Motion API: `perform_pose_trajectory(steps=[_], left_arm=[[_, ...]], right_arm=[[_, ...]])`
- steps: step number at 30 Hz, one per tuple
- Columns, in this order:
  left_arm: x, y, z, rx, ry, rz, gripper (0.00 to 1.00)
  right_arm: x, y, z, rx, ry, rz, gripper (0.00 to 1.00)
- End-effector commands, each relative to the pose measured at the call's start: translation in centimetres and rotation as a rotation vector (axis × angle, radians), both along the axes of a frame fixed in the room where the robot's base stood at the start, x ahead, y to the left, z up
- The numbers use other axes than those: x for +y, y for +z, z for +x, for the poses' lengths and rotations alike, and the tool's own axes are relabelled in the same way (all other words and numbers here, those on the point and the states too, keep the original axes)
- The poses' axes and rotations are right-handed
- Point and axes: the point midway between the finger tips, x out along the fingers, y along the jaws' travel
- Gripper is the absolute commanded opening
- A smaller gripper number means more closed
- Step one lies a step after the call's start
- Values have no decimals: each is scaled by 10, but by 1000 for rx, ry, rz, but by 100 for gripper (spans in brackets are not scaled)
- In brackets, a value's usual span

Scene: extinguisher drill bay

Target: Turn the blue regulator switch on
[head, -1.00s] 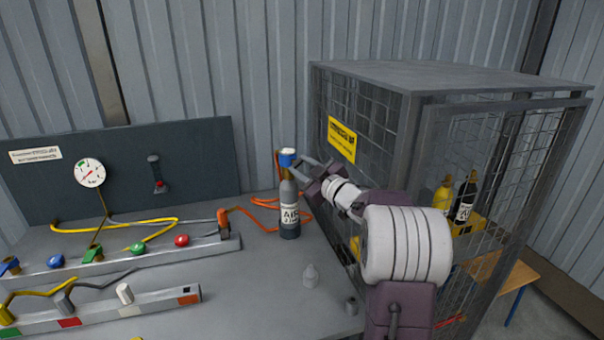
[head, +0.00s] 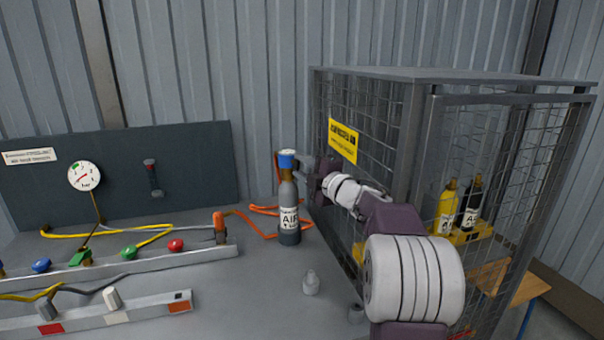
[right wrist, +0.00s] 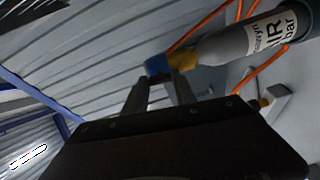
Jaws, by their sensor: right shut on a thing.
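The blue switch (head: 287,159) sits on top of a grey cylinder (head: 289,193) labelled AIR, which stands upright on the bench beside the cage. My right gripper (head: 299,161) reaches it from the right and is shut on the blue switch. In the right wrist view the two fingers (right wrist: 160,79) meet the blue switch (right wrist: 158,66), with the cylinder's brass neck (right wrist: 182,60) just beyond. The fingertips partly hide the switch's side. My left gripper is out of view.
A mesh cage (head: 415,160) with yellow and black cylinders stands close on the right. Orange hose (head: 262,231) lies around the cylinder's foot. A small clear bottle (head: 311,283) stands in front. Valve rails (head: 130,262) and a panel with a gauge (head: 85,176) are to the left.

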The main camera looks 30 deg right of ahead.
Motion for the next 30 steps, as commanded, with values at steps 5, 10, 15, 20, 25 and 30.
perform_pose_trajectory(steps=[5,10,15,20,25,30], left_arm=[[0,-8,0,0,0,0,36],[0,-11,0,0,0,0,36],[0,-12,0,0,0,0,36],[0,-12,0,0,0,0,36],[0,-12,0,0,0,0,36],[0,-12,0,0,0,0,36]], right_arm=[[0,-2,0,-5,1,-84,0],[0,-1,0,-8,1,-133,0],[0,-1,0,-8,0,-154,0],[0,-1,0,-8,0,-159,0],[0,-1,0,-8,0,-158,0],[0,-1,0,-8,0,-158,55]])
